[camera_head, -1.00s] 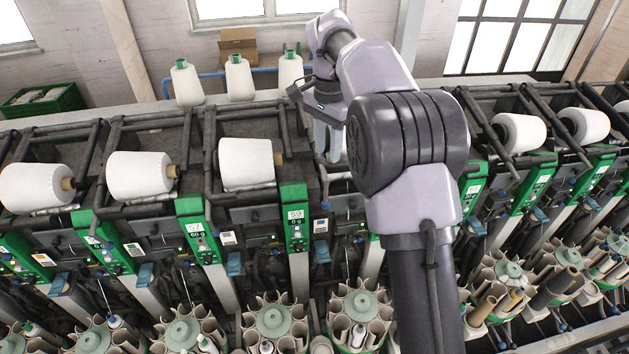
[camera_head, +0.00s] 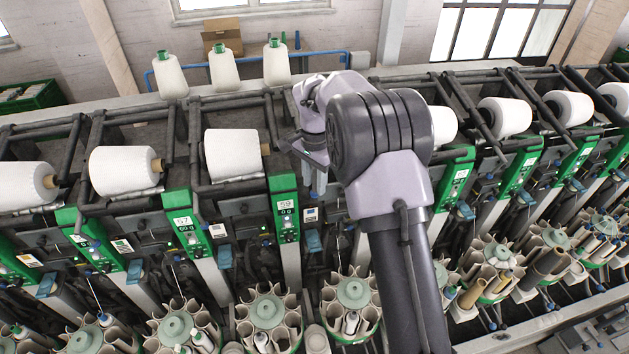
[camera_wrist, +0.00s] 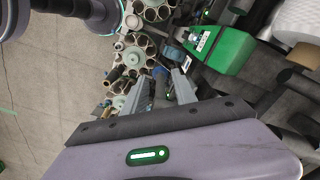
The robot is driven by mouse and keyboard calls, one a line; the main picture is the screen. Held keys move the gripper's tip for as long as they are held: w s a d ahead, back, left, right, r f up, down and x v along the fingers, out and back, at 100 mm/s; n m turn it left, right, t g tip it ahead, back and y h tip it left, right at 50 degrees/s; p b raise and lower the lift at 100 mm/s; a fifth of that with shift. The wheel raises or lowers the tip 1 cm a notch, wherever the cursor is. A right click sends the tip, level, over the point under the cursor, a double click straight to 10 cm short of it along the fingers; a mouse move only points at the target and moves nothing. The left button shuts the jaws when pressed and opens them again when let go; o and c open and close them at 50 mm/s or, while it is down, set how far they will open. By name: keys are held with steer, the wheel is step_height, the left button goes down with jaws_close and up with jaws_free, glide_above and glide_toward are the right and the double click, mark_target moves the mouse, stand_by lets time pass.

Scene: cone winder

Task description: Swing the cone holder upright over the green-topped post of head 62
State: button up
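My gripper (camera_head: 318,182) hangs over the row of winding heads, right of the green-topped post marked 59 (camera_head: 286,207). In the wrist view, my gripper's two grey fingers (camera_wrist: 160,88) are apart with nothing between them. Beyond them is a green-topped post (camera_wrist: 220,52) with a white label, too small to read surely. Dark holder bars (camera_wrist: 265,98) lie right of the fingers, apart from them as far as I can see. I cannot make out which bar is head 62's cone holder. My arm hides the heads right of 59 in the head view.
White cones sit in neighbouring holders, one above post 59 (camera_head: 231,153) and one further right (camera_head: 504,116). The post marked 57 (camera_head: 187,232) stands left. Several round bobbin magazines (camera_head: 268,312) line the front. Spare cones (camera_head: 223,70) stand on the back ledge.

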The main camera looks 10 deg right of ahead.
jaws_close()
stand_by(1.3)
